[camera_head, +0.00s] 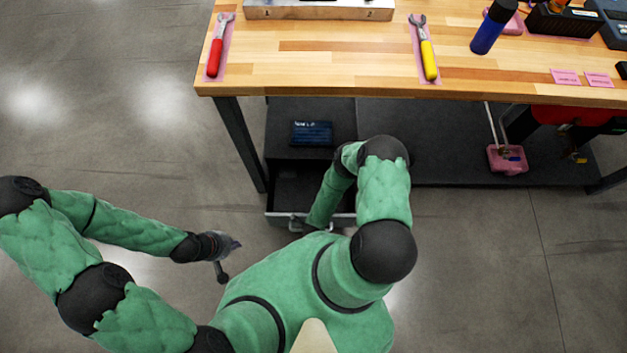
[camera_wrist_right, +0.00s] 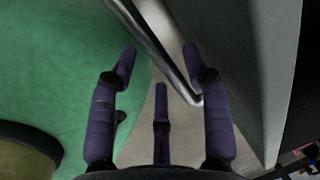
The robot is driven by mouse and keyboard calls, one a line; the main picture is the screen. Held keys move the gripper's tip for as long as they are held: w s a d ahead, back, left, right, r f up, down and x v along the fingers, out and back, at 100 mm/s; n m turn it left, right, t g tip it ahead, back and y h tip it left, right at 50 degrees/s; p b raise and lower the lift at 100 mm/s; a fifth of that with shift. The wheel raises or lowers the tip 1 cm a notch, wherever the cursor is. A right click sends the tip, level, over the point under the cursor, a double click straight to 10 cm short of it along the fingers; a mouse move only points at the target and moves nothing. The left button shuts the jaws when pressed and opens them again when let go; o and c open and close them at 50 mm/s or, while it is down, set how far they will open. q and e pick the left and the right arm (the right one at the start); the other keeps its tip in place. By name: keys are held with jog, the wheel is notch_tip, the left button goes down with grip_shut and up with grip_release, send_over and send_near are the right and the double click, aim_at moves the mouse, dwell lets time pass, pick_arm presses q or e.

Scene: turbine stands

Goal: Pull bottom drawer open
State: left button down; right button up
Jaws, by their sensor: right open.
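The bottom drawer (camera_head: 285,218) is under the bench's left side. It stands pulled out, with its dark inside showing. My right arm reaches down to its front edge, where my right gripper (camera_head: 298,225) is small and partly hidden. In the right wrist view, the open right gripper (camera_wrist_right: 160,75) has its purple fingers spread around the drawer's metal bar handle (camera_wrist_right: 165,55). The bar runs between the fingers without being clamped. The grey drawer front (camera_wrist_right: 245,75) is to the right. My left gripper (camera_head: 228,256) hangs empty above the floor, left of the drawer, fingers apart.
The wooden workbench (camera_head: 330,68) holds a red-handled wrench (camera_head: 216,55), a yellow-handled wrench (camera_head: 428,58) and a blue bottle (camera_head: 490,30). The floor on the left is clear.

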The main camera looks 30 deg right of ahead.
jog(key=shift+r, duration=0.15)
notch_tip(320, 180, up, 12)
jog(key=s+a, duration=0.1)
jog(key=s, duration=0.1)
jog(key=shift+a+f, duration=0.15)
jog(key=shift+f, duration=0.1)
dwell(0.6)
